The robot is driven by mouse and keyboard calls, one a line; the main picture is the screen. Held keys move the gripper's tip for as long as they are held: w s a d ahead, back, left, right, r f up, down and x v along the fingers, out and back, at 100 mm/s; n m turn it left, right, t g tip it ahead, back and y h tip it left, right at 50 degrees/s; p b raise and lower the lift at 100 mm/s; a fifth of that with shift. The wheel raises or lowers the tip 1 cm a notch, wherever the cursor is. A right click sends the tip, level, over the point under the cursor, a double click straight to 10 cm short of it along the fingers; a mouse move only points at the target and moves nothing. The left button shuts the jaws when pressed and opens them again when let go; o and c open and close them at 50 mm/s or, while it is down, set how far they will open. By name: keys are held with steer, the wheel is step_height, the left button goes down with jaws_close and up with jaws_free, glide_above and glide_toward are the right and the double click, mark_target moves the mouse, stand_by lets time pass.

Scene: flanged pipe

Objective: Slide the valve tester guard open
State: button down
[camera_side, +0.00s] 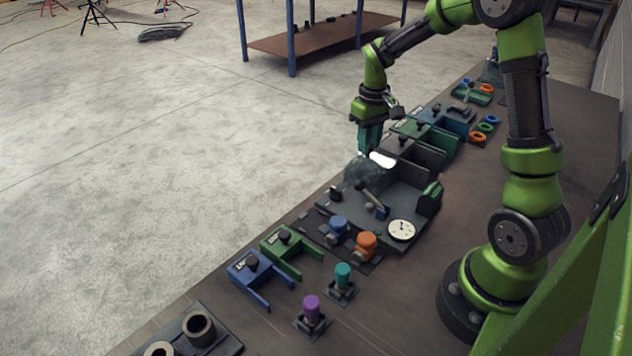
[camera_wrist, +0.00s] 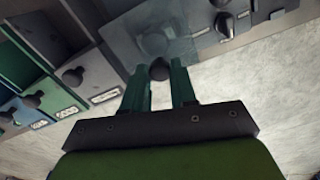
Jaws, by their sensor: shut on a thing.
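The valve tester (camera_side: 400,205) is a dark block with a white dial gauge (camera_side: 402,230) and a lever (camera_side: 372,198). Its see-through guard (camera_side: 366,174) is at the tester's far end in the side view, with a bright white patch by its top. In the wrist view the guard (camera_wrist: 150,32) is a clear grey panel above my fingers. My gripper (camera_side: 369,148) points down at the guard. In the wrist view its two green fingers (camera_wrist: 159,78) are on either side of a dark round knob (camera_wrist: 159,69) at the guard's edge, and the gripper is shut on it.
Grey, green and blue drawer-like holders (camera_side: 425,140) with black knobs stand close beyond the guard. Blue and orange valves (camera_side: 352,238) stand at the tester's near side. Blue and green brackets (camera_side: 265,262) lie nearer the camera. The bench (camera_side: 480,190) is bare towards my base.

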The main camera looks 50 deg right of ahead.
steer(key=s, duration=0.8)
steer(key=c, duration=0.9)
jaws_free()
steer(key=shift+s, duration=0.1)
step_height(320, 180, up, 17)
steer(key=shift+s, duration=0.1)
steer(key=s+a, duration=0.4)
steer(key=s, duration=0.3)
steer(key=s+a, duration=0.3)
steer(key=s, duration=0.3)
steer(key=shift+s+a, duration=0.4)
